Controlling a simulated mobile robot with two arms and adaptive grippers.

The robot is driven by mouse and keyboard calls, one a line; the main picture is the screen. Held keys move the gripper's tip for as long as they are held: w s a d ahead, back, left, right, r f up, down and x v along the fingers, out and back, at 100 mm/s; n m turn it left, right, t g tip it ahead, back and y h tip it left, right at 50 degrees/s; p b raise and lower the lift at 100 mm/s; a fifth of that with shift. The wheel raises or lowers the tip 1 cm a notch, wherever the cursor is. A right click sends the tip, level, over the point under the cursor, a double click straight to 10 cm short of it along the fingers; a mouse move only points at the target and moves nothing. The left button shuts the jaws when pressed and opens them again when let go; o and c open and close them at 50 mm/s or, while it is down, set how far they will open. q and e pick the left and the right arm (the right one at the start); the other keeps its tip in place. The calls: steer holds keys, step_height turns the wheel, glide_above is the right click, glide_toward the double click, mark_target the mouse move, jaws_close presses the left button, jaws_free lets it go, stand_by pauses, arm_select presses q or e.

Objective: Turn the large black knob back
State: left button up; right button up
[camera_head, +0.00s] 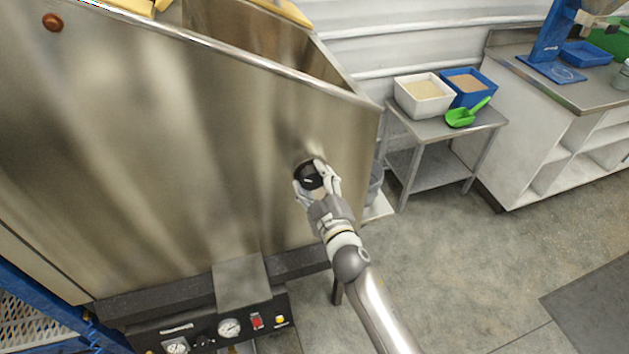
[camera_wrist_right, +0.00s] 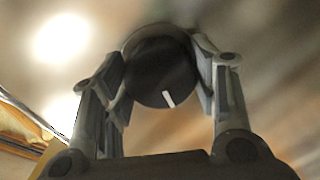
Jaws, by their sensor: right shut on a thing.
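The large black knob (camera_head: 309,176) sits on the side wall of the steel hopper (camera_head: 180,140), near its right edge. In the right wrist view the knob (camera_wrist_right: 160,72) is round and dark, with a white pointer mark at its lower edge, tilted slightly. My right gripper (camera_head: 316,180) has its two fingers around the knob, one on each side. In the wrist view the right gripper (camera_wrist_right: 162,85) is shut on the knob, its pads against the knob's sides. My left gripper is not in view.
A panel with gauges (camera_head: 229,328) and red and yellow buttons lies below the hopper. A steel side table (camera_head: 438,130) holds a white bin (camera_head: 424,107), a blue bin (camera_head: 482,99) and a green scoop (camera_head: 466,115). A workbench (camera_head: 570,95) stands at right. The floor between is clear.

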steer(key=o, duration=1)
steer(key=v, duration=1.2)
